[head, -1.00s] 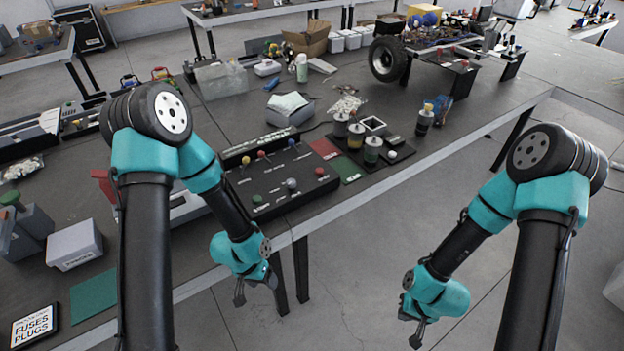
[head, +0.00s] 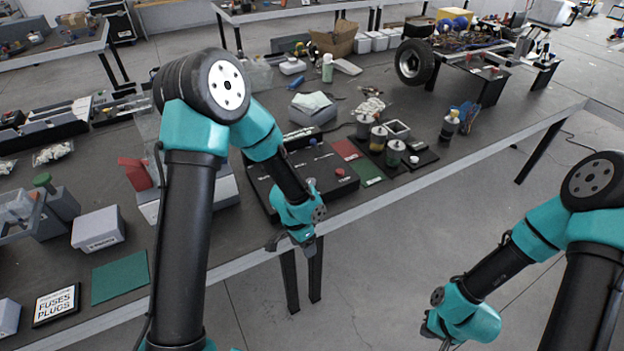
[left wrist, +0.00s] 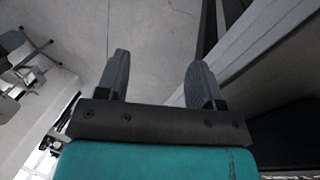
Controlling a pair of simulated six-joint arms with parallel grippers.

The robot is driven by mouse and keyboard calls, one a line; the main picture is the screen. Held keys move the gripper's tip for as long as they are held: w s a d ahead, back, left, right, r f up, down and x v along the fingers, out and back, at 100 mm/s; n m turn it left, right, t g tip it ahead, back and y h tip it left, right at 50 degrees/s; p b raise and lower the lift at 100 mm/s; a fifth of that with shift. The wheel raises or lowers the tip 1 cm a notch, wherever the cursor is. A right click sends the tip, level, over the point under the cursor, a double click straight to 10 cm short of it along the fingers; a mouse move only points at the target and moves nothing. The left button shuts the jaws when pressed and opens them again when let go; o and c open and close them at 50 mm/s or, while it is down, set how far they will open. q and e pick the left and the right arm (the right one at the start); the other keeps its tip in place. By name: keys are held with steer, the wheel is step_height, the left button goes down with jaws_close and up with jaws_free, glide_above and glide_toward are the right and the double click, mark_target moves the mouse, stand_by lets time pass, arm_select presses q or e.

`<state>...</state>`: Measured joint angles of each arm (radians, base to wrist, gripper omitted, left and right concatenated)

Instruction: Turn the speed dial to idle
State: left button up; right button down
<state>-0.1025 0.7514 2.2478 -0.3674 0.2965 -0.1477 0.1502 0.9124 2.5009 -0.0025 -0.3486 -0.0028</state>
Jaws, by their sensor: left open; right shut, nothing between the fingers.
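A black control panel (head: 330,190) with several knobs and levers lies near the table's front edge in the head view. A red knob (head: 339,171) and a grey knob (head: 311,183) show on it. My left arm hides its left part, and I cannot tell which control is the speed dial. My left gripper (head: 290,243) is open and empty, in front of the panel beyond the table edge. Its two spread fingers (left wrist: 160,78) show over the floor in the left wrist view. My right gripper (head: 434,334) is shut and empty, low over the floor at the right.
Jars on a black tray (head: 420,158) stand right of the panel, beside red and green cards (head: 367,173). A grey box with a cloth (head: 311,110) is behind. Left of my arm are a grey box (head: 98,229) and a green mat (head: 120,277). Floor in front is clear.

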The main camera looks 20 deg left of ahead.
arm_select(q)
steer(key=w+r+m+y, duration=0.2)
steer(key=w+r+m, duration=0.3)
steer(key=w+r, duration=0.8)
step_height(320, 180, up, 13)
steer(key=m+t, duration=0.1)
steer(key=m, duration=0.3)
glide_above(311, 179)
steer(key=shift+s+d+y, duration=0.1)
steer(key=shift+s+y, duration=0.2)
steer(key=shift+s, duration=0.05)
steer(key=shift+f, duration=0.1)
step_height(311, 179, down, 17)
steer(key=shift+f, duration=0.2)
steer(key=shift+c, duration=0.4)
steer(key=c, duration=0.8)
steer(key=shift+c, duration=0.2)
